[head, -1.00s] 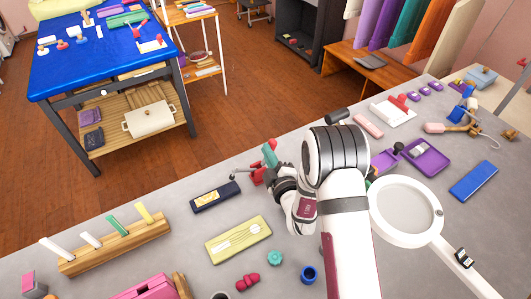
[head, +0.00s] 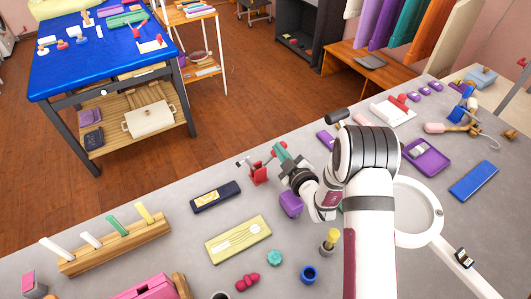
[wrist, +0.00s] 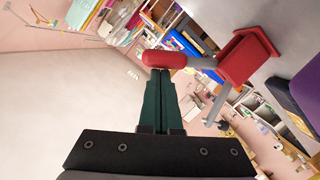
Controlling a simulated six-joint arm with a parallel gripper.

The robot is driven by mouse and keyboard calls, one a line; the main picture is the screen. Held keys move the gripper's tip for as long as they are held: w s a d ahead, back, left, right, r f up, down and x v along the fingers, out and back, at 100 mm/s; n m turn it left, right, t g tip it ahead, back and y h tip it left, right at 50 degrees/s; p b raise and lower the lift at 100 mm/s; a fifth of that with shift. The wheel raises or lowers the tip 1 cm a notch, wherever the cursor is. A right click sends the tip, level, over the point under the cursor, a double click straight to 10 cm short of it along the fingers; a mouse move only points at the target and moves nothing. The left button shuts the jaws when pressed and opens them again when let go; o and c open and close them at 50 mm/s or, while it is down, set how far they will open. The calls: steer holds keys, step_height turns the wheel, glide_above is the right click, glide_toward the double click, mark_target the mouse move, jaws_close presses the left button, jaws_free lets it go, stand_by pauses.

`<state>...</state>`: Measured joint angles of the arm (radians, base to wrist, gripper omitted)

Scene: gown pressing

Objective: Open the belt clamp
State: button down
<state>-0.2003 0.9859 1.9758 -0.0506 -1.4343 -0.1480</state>
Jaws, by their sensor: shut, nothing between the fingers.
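The belt clamp (head: 258,174) is a small red bracket with a grey bar, standing on the grey bench left of my gripper (head: 277,148). The bar's free end is raised to the left in the head view. In the wrist view the clamp's red body (wrist: 246,58) is at upper right, and its red rounded handle grip (wrist: 165,60) lies across the tips of my gripper (wrist: 160,76). My dark green fingers are shut together with nothing between them. They appear to touch the grip, but contact is not certain.
A purple block (head: 291,204) stands just below my gripper on the bench. A dark blue case (head: 216,196) and a yellow-green tray (head: 238,239) lie to the left. A white ring magnifier (head: 436,216) is on the right.

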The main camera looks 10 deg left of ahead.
steer(key=shift+w+d+f, duration=0.15)
stand_by(0.5)
